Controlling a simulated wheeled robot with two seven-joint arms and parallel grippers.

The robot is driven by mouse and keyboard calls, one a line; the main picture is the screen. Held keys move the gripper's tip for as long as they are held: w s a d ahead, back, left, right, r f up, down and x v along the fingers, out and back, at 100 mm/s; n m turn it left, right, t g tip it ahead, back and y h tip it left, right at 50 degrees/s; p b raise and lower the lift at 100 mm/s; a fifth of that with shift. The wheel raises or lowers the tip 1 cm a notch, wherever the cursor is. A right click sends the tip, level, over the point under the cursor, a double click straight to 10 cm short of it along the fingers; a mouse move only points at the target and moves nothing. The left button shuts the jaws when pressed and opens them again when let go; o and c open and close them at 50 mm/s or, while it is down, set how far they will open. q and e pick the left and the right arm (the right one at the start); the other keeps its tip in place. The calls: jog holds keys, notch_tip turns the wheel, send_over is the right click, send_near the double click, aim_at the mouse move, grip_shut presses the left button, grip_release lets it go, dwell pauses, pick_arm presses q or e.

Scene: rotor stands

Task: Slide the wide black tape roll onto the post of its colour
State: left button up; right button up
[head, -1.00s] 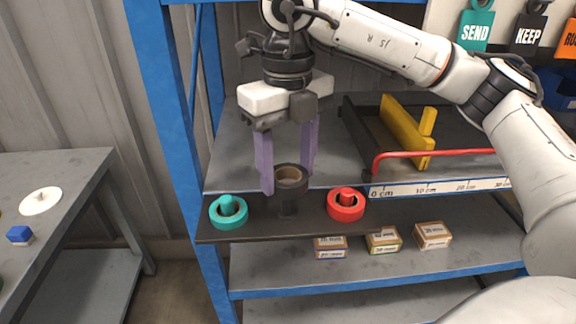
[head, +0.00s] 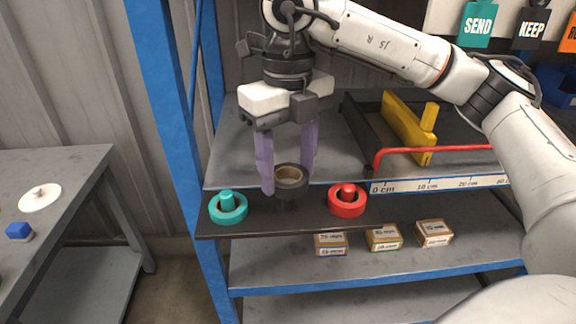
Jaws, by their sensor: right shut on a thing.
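The wide black tape roll (head: 292,188) has a tan inner core and sits level between the two purple fingers of my right gripper (head: 287,178). My right gripper is shut on it, pointing down. The roll is over the middle of the dark stand board (head: 258,228), between the teal and red posts. Under the roll only a short dark part of the black post (head: 287,206) shows. The roll hides the rest, and I cannot tell whether the post's tip is inside the hole. My left gripper is not in view.
A teal roll (head: 228,214) sits around the teal post on the left, and a red roll (head: 347,207) around the red post on the right. A red rail (head: 430,150) and yellow block (head: 405,130) stand to the right. Small boxes (head: 383,238) lie on the shelf below.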

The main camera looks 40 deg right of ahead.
jog(key=shift+f, duration=0.15)
jog(key=shift+f+b, duration=0.45)
jog(key=shift+b, duration=0.05)
dwell(0.5)
jog(key=shift+f, duration=0.25)
jog(key=shift+f+b, duration=1.05)
jog(key=shift+f, duration=0.1)
jog(key=shift+f+b, duration=0.3)
jog(key=shift+f, duration=0.1)
dwell(0.5)
jog(key=o, duration=1.5)
